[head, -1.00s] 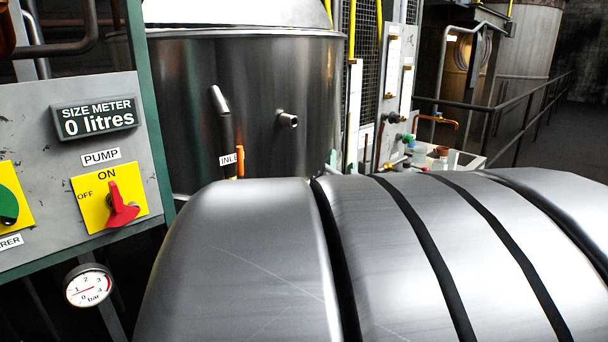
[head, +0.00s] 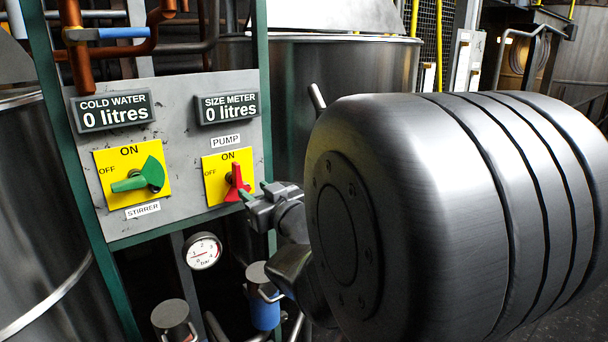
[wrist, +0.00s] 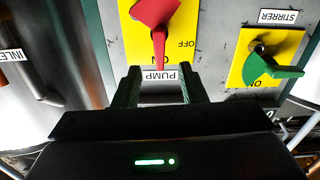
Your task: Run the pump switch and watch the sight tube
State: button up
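The pump switch (head: 233,180) is a red knob on a yellow plate on the grey panel, below the PUMP label (head: 226,141). Its narrow end points up at ON. In the wrist view, upside down, the red knob (wrist: 153,14) also points at ON. My gripper (head: 254,190) is at the lower right of the switch in the head view. Contact is not clear. I cannot make out a sight tube. The size meter (head: 228,108) reads 0 litres.
The green stirrer switch (head: 140,180), pointing at OFF, sits to the left under a cold water display (head: 114,111) reading 0 litres. A pressure gauge (head: 203,251) hangs below the panel. A steel vat (head: 290,75) stands behind. A capped blue cylinder (head: 264,305) is below my gripper.

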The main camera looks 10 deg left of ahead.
aim_at(239, 179)
jog(key=p+x, duration=0.1)
jog(key=x, duration=0.9)
jog(key=shift+w+a, duration=0.1)
jog(key=shift+w, duration=0.05)
grip_shut()
